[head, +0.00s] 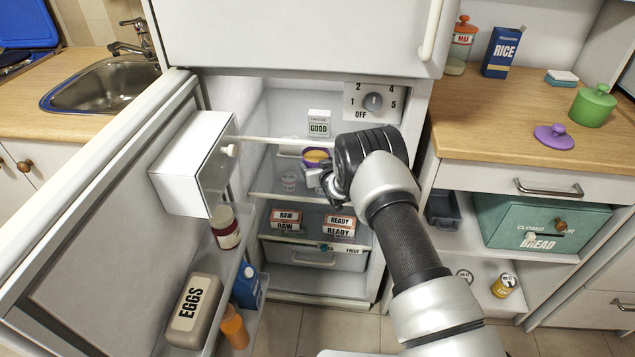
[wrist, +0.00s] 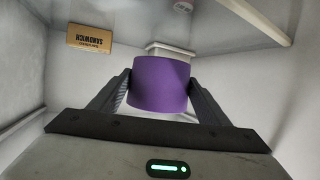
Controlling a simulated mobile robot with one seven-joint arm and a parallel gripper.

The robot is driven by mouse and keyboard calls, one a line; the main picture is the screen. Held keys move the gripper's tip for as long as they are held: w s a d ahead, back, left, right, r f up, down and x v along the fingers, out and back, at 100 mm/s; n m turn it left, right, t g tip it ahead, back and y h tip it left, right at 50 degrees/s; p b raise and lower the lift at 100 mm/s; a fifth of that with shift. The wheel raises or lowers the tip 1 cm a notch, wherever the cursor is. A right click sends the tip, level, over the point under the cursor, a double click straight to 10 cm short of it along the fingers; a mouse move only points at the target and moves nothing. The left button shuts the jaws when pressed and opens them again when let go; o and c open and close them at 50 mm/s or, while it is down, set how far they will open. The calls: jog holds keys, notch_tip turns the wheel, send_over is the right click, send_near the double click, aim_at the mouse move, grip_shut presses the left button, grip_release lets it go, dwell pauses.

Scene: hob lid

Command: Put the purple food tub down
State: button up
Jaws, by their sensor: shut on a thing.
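The purple food tub (head: 317,157) is inside the open fridge in the head view, over the upper shelf (head: 275,187). It has no lid on, and orange-yellow food shows at its top. My gripper (head: 322,178) reaches in from the right and is shut on the tub. In the wrist view, the tub (wrist: 159,84) sits between the two dark fingers of my gripper (wrist: 159,92). I cannot tell whether its base touches the shelf. My arm hides part of the shelf to the right.
A pale container (wrist: 171,49) is behind the tub. READY (head: 340,225) and RAW (head: 285,219) boxes are below. The fridge door (head: 110,190) stands open. A purple lid (head: 554,139) lies on the counter.

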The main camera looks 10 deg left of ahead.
jog(key=shift+w+f+b, duration=0.15)
jog(key=shift+f+b, duration=0.35)
jog(key=shift+f, duration=1.25)
notch_tip(320, 180, down, 3)
jog(key=shift+w+a+f+b, duration=0.1)
jog(key=shift+w+f+b, duration=0.05)
jog(key=shift+b, duration=0.6)
jog(key=o, duration=1.7)
jog(key=shift+f, duration=0.2)
jog(key=shift+o, duration=0.2)
jog(key=shift+r, duration=0.1)
jog(key=shift+s+r, duration=0.2)
jog(key=p+v, duration=0.4)
jog(key=v, duration=0.7)
jog(key=shift+s+d, duration=0.25)
jog(key=shift+s, duration=0.05)
